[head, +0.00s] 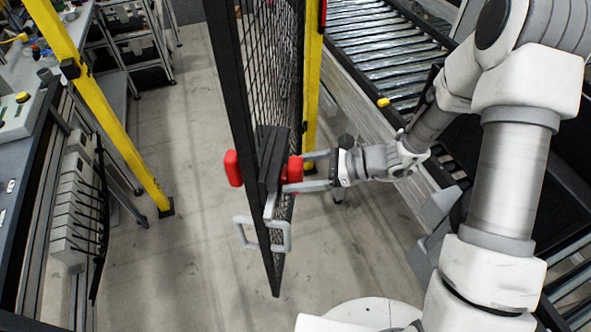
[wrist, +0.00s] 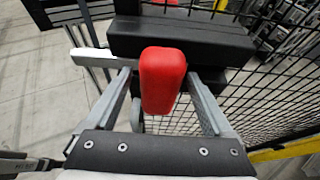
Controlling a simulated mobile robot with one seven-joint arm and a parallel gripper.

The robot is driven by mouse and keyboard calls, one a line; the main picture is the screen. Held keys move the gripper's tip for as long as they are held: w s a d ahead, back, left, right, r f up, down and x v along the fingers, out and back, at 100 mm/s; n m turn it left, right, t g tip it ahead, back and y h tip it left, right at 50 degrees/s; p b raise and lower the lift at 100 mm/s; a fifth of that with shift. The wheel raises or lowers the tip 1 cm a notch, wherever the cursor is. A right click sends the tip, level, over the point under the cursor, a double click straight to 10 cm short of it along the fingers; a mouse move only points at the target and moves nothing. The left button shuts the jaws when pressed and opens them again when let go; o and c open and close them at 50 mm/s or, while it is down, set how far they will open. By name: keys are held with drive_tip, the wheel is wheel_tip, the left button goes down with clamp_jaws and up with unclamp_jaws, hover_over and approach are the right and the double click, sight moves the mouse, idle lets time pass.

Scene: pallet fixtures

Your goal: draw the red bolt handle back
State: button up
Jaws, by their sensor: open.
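The red bolt handle (head: 294,169) sits on the right side of a black bolt housing (head: 270,158) on the mesh gate. In the wrist view the red handle (wrist: 162,80) stands up in front of the dark housing (wrist: 180,40). My gripper (head: 303,171) reaches in from the right, its two fingers open on either side of the handle. Whether either touches is unclear.
The black mesh gate (head: 272,60) stands ajar, with another red part (head: 233,168) on its far side and a grey pull handle (head: 264,235) below. Yellow posts (head: 98,105) flank it. A roller conveyor (head: 375,45) lies at right. The floor left of the gate is clear.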

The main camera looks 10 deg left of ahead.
drive_tip(key=shift+a+f, duration=0.15)
drive_tip(key=shift+a, duration=0.1)
clamp_jaws()
idle(0.3)
